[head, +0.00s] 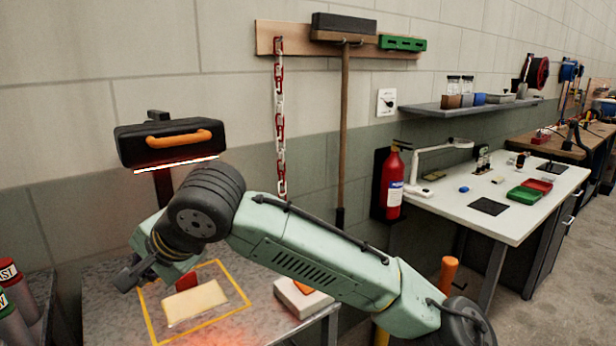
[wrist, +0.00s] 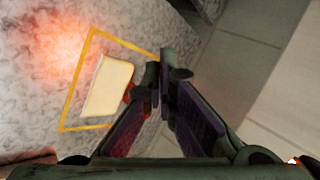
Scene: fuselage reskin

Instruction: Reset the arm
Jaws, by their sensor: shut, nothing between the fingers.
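My arm, pale green with dark joints, reaches across the head view from the lower right to the left. My gripper (head: 128,278) is at the arm's left end, above the grey speckled table (head: 105,318). In the wrist view my gripper (wrist: 165,95) shows its two fingers together at the tips, with nothing between them. A cream block (head: 195,303) lies inside a yellow outlined square on the table, below and beside my gripper. The block also shows in the wrist view (wrist: 107,86), left of the fingers, apart from them. A red piece (head: 187,281) shows by the block, partly hidden.
A white block with an orange part (head: 303,298) sits at the table's right. A black lamp unit with an orange handle (head: 168,142) stands behind my wrist. Red and green-labelled cylinders (head: 15,290) stand far left. A fire extinguisher (head: 393,183) and a white workbench (head: 500,190) are to the right.

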